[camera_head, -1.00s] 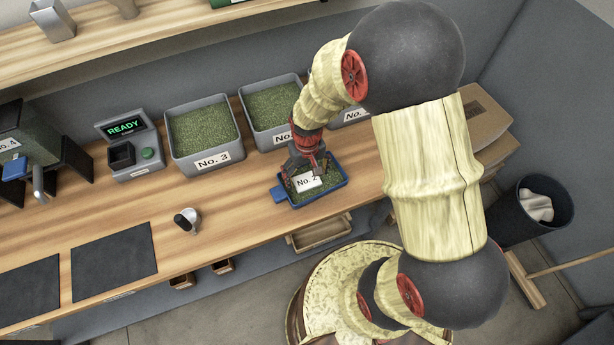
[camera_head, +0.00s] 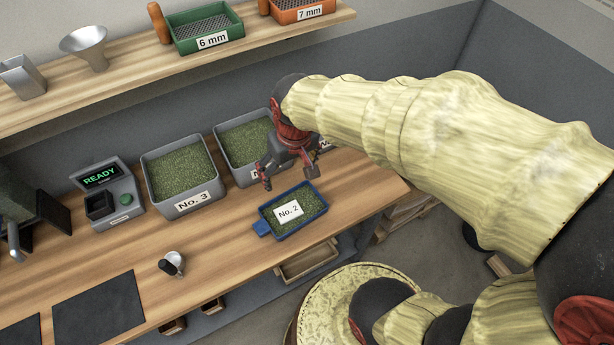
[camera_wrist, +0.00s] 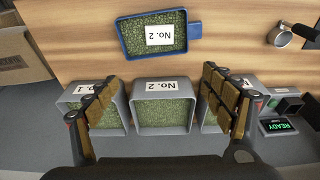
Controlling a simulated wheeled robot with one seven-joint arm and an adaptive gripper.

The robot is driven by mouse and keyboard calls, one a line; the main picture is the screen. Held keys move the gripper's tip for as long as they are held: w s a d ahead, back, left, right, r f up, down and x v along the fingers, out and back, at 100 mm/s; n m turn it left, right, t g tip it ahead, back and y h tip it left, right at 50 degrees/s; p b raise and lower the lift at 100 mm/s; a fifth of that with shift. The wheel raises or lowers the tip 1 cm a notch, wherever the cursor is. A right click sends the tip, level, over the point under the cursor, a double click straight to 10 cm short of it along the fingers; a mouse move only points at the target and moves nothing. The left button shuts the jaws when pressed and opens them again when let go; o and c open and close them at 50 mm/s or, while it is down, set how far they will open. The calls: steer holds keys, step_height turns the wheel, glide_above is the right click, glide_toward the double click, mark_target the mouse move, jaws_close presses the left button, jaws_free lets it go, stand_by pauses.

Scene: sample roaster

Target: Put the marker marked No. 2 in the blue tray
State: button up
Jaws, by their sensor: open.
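The marker marked No. 2 (camera_head: 289,211) is a white card lying on the green beans inside the blue tray (camera_head: 265,229). In the wrist view the marker (camera_wrist: 160,36) and the blue tray (camera_wrist: 125,36) show near the top, the card reading upside down. My gripper (camera_head: 289,177) is open and empty, above and behind the tray, apart from the marker. Its two fingers spread wide in the wrist view (camera_wrist: 160,105), with the No. 2 grey bin (camera_wrist: 165,87) showing between them.
Grey bins of green beans stand along the back, with the No. 3 bin (camera_head: 197,204) left of my gripper. A scale reading READY (camera_head: 120,205) stands farther left. A small metal scoop (camera_head: 172,264) lies front left. A shelf (camera_head: 130,85) holds sieves and a funnel above.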

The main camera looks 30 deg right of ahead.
steer(key=s+r+t, duration=0.3)
steer(key=s+r, duration=0.7)
steer(key=shift+s+r, duration=0.2)
steer(key=shift+r, duration=0.15)
